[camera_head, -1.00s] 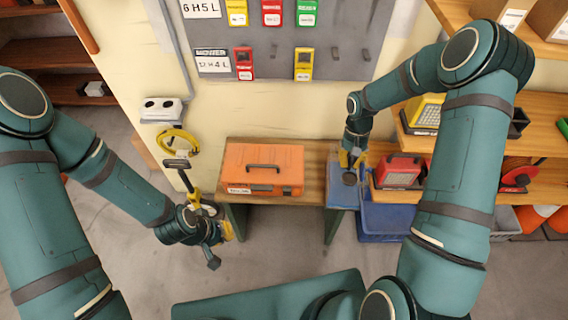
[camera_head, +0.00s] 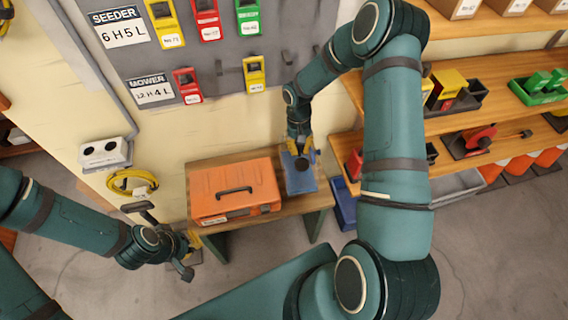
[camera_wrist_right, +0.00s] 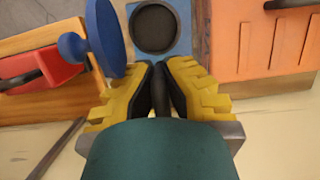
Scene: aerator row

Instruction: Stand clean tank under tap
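I cannot clearly pick out a tank or a tap in either view. My right gripper (camera_head: 298,146) is over a blue pad (camera_head: 299,178) on the wooden bench, close to a black disc (camera_head: 302,164). In the right wrist view its yellow fingers (camera_wrist_right: 162,72) have their black pads close together; whether something thin is between them is unclear. Beyond them is a dark round piece (camera_wrist_right: 154,27) on the blue base, with a blue disc with a knob (camera_wrist_right: 105,35) at left. My left gripper (camera_head: 192,242) is left of the bench beside a dark T-shaped bar (camera_head: 140,207); its grip is unclear.
An orange case (camera_head: 234,190) lies on the bench left of the pad. A yellow coil (camera_head: 132,183) and a white double-socket box (camera_head: 105,153) are on the wall. Shelves (camera_head: 480,122) with boxes stand at right. A blue bin (camera_head: 344,205) is beside the bench.

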